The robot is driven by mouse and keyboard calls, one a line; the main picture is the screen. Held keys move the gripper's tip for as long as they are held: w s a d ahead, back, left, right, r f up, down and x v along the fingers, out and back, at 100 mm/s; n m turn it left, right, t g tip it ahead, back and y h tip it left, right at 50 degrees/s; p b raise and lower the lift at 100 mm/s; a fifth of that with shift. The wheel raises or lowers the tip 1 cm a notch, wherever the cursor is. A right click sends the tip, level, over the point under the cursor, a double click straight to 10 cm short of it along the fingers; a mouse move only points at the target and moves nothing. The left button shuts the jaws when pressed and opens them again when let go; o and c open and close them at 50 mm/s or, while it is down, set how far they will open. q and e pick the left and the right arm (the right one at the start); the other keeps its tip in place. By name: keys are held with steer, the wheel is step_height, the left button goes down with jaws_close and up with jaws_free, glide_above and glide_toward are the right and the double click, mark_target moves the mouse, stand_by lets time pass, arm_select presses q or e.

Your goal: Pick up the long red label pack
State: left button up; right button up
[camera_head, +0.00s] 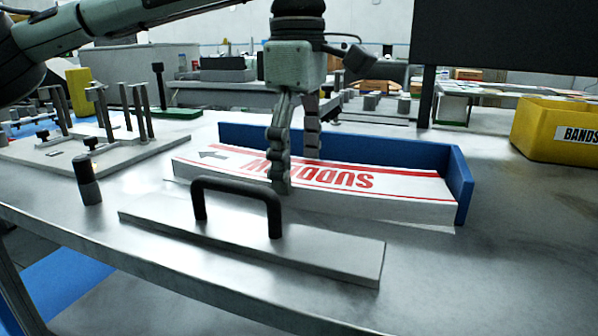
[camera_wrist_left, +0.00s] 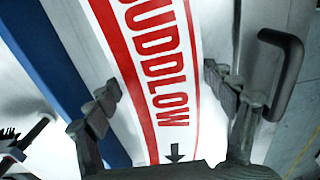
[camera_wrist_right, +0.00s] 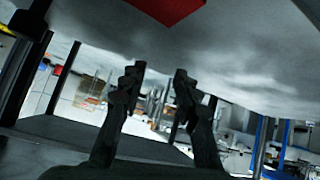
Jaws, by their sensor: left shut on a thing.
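The long label pack (camera_head: 405,186) is white with red stripes, red lettering and an arrow. It lies in front of the blue L-shaped fence (camera_head: 400,158) on the metal table. My left gripper (camera_head: 296,169) comes down over its middle, one finger at the front side and one at the back, shut on the pack. The left wrist view shows the pack (camera_wrist_left: 150,75) between the two fingers (camera_wrist_left: 161,80). The pack appears to rest at table level; any gap beneath is hard to tell. My right gripper (camera_wrist_right: 158,72) shows only in its wrist view, fingers apart and empty.
A metal plate with a black handle (camera_head: 237,187) lies just in front of the pack. A fixture with posts (camera_head: 100,145) stands at left, with a dark knob (camera_head: 87,180) nearby. A yellow BANDS bin (camera_head: 555,130) stands at right. The table's right front is clear.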

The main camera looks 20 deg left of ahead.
mark_target(293, 170)
arm_select(q)
steer(key=shift+r, duration=0.1)
